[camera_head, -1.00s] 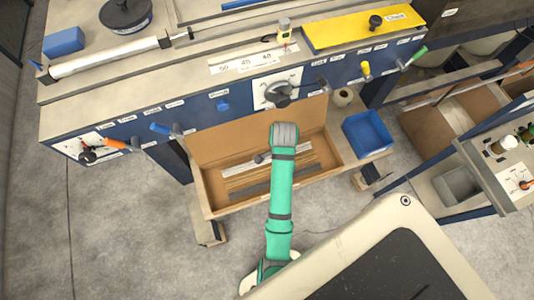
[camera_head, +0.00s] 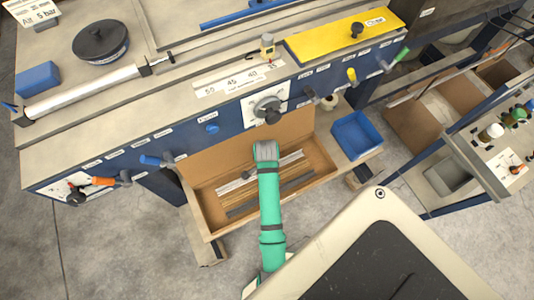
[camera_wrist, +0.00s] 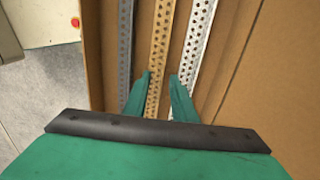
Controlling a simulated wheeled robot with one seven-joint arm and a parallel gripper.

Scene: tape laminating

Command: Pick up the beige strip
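The beige strip (camera_wrist: 158,50) is long, flat and full of holes. In the wrist view it runs between a dark grey strip (camera_wrist: 125,50) on the left and a silver strip (camera_wrist: 196,45) on the right. My gripper (camera_wrist: 162,80) is open, with one finger on each side of the beige strip in the picture. The gap around the strip looks empty of contact, and the height above it is hard to judge. In the head view the beige strip (camera_head: 236,197) lies in the cardboard box, partly hidden by my arm, which also covers the gripper.
The cardboard box (camera_head: 196,203) has raised walls; its right wall (camera_wrist: 250,75) stands close in the wrist view. A blue bin (camera_head: 357,135) stands right of the box. A blue-fronted workbench (camera_head: 135,148) with levers rises behind it.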

